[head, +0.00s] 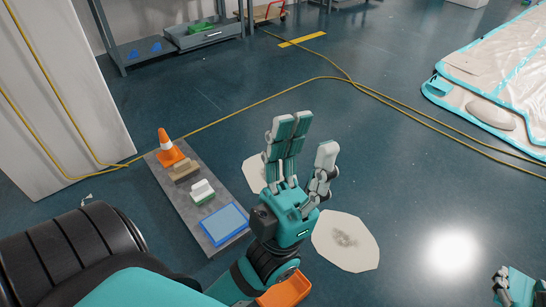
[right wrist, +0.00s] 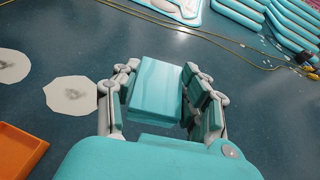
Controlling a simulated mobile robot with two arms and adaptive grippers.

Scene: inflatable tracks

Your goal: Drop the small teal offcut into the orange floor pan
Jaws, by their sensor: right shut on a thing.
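The teal offcut (right wrist: 156,90) is a block held between the fingers of my right gripper (right wrist: 160,82) in the right wrist view. In the head view my right gripper (head: 512,288) is cut off at the bottom right corner, and the offcut cannot be made out there. The orange floor pan (head: 286,291) is partly hidden at the bottom of the head view, below my left gripper. It also shows at the left edge of the right wrist view (right wrist: 18,150), to the left of my right gripper. My left gripper (head: 309,138) is open and empty, fingers spread above the floor.
A grey mat (head: 165,178) holds an orange cone (head: 168,148), a brown block, a white-and-green brush and a blue pad. Pale patches (head: 345,242) lie on the floor. Yellow cords (head: 410,108) cross it. An inflatable (head: 490,85) lies at right; a shelf stands at the back.

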